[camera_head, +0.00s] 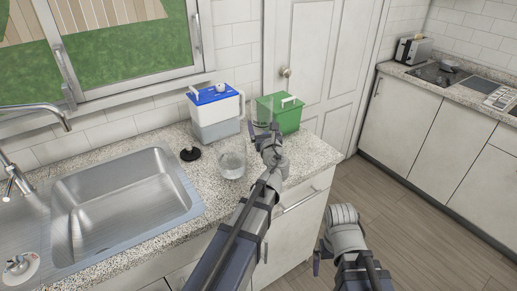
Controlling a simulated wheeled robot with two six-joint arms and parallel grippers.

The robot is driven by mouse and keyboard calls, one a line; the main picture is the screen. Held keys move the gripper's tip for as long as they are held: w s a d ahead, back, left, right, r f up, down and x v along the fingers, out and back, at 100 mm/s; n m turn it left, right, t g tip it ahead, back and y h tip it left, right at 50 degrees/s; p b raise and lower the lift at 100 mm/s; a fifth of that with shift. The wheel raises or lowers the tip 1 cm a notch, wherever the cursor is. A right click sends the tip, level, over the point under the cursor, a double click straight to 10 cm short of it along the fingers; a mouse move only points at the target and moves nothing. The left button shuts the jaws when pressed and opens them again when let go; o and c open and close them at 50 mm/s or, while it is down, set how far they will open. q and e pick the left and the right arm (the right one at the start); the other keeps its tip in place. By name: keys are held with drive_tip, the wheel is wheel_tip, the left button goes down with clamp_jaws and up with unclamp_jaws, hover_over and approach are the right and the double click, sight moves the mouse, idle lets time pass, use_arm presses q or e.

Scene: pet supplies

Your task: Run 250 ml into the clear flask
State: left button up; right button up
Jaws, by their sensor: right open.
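The clear flask (232,161) stands upright on the speckled counter, right of the sink. It looks transparent; I cannot make out a fill level or marks. My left gripper (264,131) is up and right of the flask in the picture, in front of the green box; its jaw state is too small to tell. My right gripper (347,256) is low at the lower right, in front of the counter's right end and over the floor. It is open and apart from the flask; its wrist hides part of it. A tap (35,108) arches over the sink at the left.
A white container with a blue lid (215,112) stands behind the flask. A green box (283,113) with a pale handle stands right of it. A small black object (190,154) lies left of the flask. The steel sink (125,205) looks empty. Floor is open at the right.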

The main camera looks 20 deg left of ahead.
use_arm(q)
drive_tip(key=shift+f+b, duration=4.4)
drive_tip(key=shift+f, duration=0.35)
drive_tip(key=shift+f, duration=0.1)
drive_tip(key=shift+f, duration=0.15)
drive_tip(key=o, duration=1.2)
